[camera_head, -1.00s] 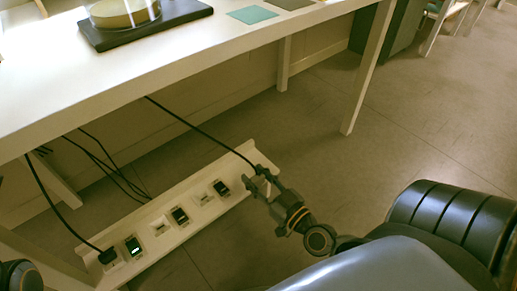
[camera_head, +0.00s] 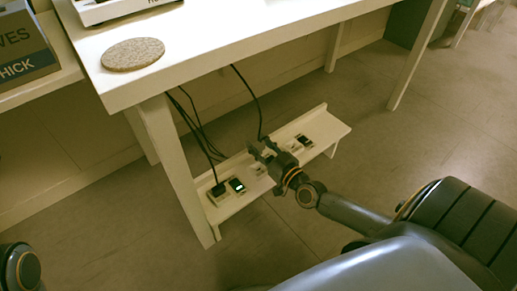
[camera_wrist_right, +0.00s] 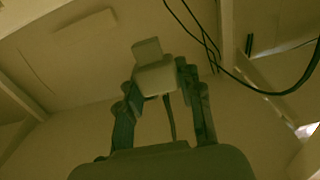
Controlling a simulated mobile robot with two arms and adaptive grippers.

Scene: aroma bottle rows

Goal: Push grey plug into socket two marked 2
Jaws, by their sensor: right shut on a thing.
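My right gripper (camera_head: 264,152) is over the middle of a white socket strip (camera_head: 335,128) under the table. In the right wrist view, the same gripper is shut on a light grey plug (camera_wrist_right: 155,75), with a dark cable running from it. In the head view the gripper largely hides the plug, and a black cable (camera_head: 252,95) comes down to it. The plug's contact with a socket cannot be told. Several sockets and dark switch units show on the strip. The number marks are too small to read. My left gripper is out of view.
Black cables (camera_head: 196,130) hang behind the table leg (camera_head: 178,165). The white table (camera_head: 225,60) overhangs the strip's back. Floor in front is clear.

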